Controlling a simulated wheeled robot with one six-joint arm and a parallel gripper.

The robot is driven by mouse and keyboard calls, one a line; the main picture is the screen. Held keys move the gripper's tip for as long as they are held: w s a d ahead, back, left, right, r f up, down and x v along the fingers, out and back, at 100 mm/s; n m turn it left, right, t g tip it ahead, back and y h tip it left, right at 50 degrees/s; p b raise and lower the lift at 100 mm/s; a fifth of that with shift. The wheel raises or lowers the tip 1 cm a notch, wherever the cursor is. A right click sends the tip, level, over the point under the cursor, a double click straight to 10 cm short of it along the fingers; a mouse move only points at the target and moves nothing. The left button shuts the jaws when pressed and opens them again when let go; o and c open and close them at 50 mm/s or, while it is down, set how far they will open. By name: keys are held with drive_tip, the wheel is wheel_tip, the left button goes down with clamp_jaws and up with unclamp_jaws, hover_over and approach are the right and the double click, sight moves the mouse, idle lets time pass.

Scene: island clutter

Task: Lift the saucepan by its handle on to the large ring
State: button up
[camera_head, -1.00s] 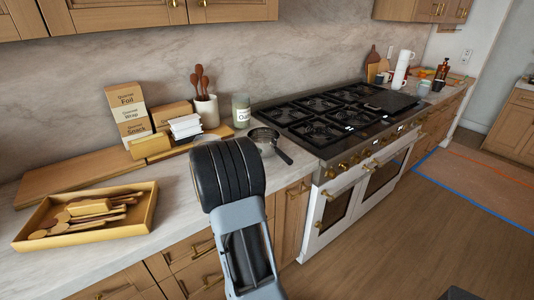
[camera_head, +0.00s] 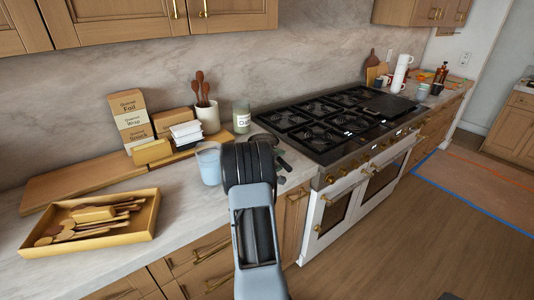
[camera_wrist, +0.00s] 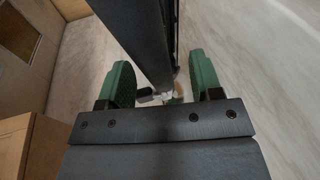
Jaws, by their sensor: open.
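The saucepan (camera_head: 266,137) stands on the counter just left of the stove. In the head view my arm covers most of it, leaving a bit of dark rim and part of its dark handle (camera_head: 285,164). The black gas cooktop (camera_head: 345,122) has several rings under grates; which one is the large ring I cannot tell. My gripper shows in the wrist view (camera_wrist: 162,80) with two green fingers apart and nothing seen held between them. In the head view its fingers are hidden or merged with dark shapes near the handle, so I cannot tell if they touch it.
A wooden tray (camera_head: 152,222) of utensils lies at left. Boxes (camera_head: 128,118), a crock of wooden spoons (camera_head: 207,117) and a jar (camera_head: 241,117) stand behind the pan. White cups (camera_head: 401,72) stand beyond the stove. The floor in front of the stove is clear.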

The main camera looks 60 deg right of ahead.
drive_tip(key=shift+s+d+f, duration=0.1)
drive_tip(key=shift+d, duration=0.3)
drive_tip(key=shift+c, duration=0.4)
clamp_jaws()
